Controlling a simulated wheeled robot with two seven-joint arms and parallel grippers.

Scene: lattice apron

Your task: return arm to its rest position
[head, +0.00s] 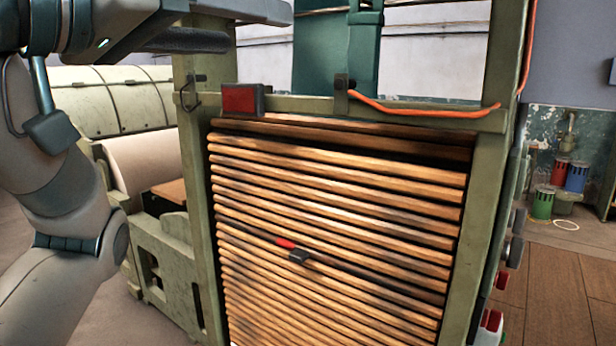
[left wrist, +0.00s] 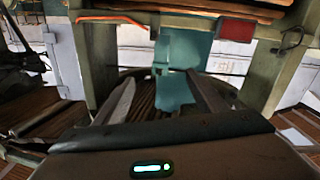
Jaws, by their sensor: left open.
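My left arm comes in from the left side of the head view, bent up along the edge. Its gripper (head: 188,40) is at the top left, level with the top of the green frame and partly cut off by the dark wrist parts. In the left wrist view my left gripper (left wrist: 160,80) shows two grey fingers spread apart with nothing between them. That view is turned upside down relative to the head view. My right gripper is in neither view.
A green frame (head: 480,200) holds a panel of wooden slats (head: 335,215), with a small red and black piece (head: 298,255) on it. A red block (head: 241,99) and orange cable (head: 420,112) are on the top rail. Coloured canisters (head: 577,177) stand at the right.

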